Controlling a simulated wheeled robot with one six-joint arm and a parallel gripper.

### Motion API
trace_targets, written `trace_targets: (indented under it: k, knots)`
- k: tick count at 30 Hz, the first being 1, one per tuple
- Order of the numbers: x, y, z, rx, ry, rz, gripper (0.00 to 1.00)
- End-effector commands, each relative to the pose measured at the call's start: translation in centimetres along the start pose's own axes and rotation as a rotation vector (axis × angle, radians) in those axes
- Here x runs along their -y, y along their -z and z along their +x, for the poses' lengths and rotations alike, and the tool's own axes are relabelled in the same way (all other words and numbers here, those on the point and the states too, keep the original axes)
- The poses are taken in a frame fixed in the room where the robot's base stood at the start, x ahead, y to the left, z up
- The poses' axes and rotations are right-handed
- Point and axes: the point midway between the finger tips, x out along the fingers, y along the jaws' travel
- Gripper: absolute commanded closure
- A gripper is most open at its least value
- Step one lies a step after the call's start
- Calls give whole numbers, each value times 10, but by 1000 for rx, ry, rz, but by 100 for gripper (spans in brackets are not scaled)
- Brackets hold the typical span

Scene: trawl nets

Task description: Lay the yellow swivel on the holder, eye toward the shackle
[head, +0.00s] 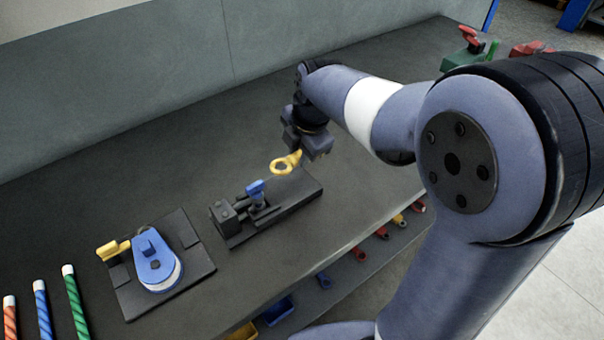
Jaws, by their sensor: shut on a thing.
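My gripper (305,147) is shut on the yellow swivel (283,165). The swivel's ring-shaped eye points left and down in the picture, and its other end is between the jaws. The swivel appears above the right part of a dark holder (303,189); I cannot tell whether it touches it. The holder is a long plate with dark blocks at its left end. A small blue piece (256,187), perhaps the shackle, stands near the holder's middle, left of and below the swivel's eye. The jaws hide part of the swivel.
A blue pulley block (158,262) with a yellow piece (113,249) sits on a dark plate at left. Red and green fixtures (470,45) stand at the far right. Small coloured parts (381,233) line a lower shelf.

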Motion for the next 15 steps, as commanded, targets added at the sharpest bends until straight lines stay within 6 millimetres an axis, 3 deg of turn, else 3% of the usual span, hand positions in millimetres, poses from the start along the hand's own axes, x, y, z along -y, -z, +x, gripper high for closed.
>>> trace_targets:
  k: [15]
  knots:
    - [17,0,60,1,1,-1,100]
